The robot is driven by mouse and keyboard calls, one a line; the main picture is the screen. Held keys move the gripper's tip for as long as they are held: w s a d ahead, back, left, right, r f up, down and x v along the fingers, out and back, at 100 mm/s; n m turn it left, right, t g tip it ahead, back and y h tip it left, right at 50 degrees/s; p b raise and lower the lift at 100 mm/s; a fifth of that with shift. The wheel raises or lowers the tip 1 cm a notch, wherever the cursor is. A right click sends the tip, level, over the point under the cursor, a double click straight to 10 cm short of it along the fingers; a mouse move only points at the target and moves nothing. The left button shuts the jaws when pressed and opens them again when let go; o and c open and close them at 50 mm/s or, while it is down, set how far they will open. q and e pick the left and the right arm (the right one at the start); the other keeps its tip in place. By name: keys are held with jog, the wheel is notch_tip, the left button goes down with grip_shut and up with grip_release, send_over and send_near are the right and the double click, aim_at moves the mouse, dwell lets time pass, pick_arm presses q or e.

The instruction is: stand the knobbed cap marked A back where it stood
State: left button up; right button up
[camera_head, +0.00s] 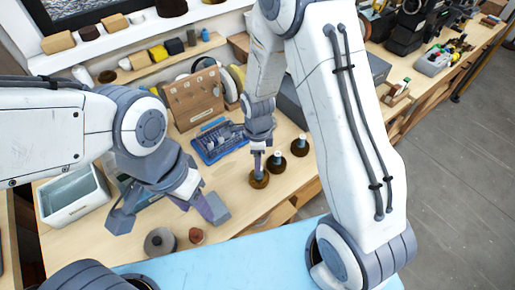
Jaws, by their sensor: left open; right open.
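Three dark knobbed caps with pale blue knobs stand in a slanting row at the table's right side: a near one (259,180), a middle one (276,164) and a far one (300,147). No letter is legible, so I cannot tell which is A. My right gripper (257,166) points down directly over the near cap, its fingertips at the knob. The gripper is open, though its finger gap is too small to see. My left gripper (168,212) is open and empty, fingers wide apart, over the table's left part.
A grey round part (160,242) and a small brown piece (196,235) lie below my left gripper. A pale bin (72,196) stands at left. A blue tool tray (218,142) and a wooden board (194,98) are behind. A blue mat (240,262) lies in front.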

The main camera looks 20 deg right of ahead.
jog(key=s+a+r+n+b, duration=0.1)
jog(key=s+a+r+n, duration=0.1)
jog(key=r+n, duration=0.3)
jog(key=s+a+r+n, duration=0.2)
jog(key=s+r, duration=0.1)
jog(key=r, duration=0.4)
jog(key=s+a+r+n, duration=0.1)
jog(key=s+r+n, duration=0.2)
jog(key=s+n, duration=0.4)
jog(key=s+a+r+n+y, duration=0.1)
jog(key=s+a+r+n, duration=0.1)
jog(key=s+n, duration=0.6)
jog(key=r+n, duration=0.1)
jog(key=n, duration=0.5)
jog(key=shift+a, duration=0.2)
